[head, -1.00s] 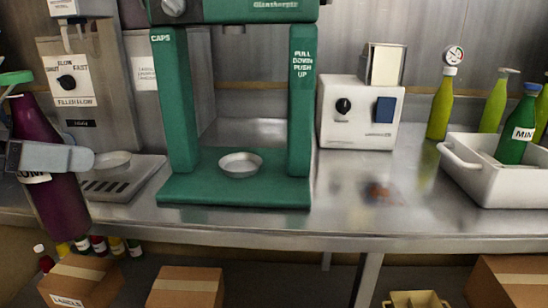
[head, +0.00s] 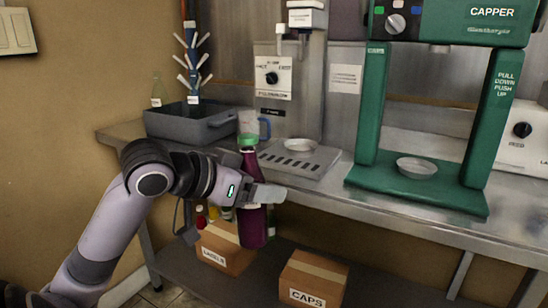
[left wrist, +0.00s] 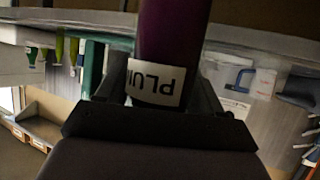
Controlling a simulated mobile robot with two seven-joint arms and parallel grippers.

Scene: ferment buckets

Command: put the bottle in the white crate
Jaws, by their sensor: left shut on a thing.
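The bottle (head: 252,222) is dark purple with a green cap (head: 247,141). My left gripper (head: 262,193) is shut on its body and holds it nearly upright in front of the bench edge, clear of the bench top. In the left wrist view the purple bottle (left wrist: 172,30) stands between the fingers, its white label upside down and reading "PLU", the rest hidden. The white crate is outside the head view now. A pale shape at the left of the wrist view may be it, but I cannot tell. My right gripper is not in view.
The green capper (head: 420,185) stands on the steel bench (head: 330,196), right of a filler with a drip tray (head: 287,160). A grey crate (head: 190,127) and a bottle rack are at the bench's left end. Cardboard boxes (head: 312,279) sit on the shelf below.

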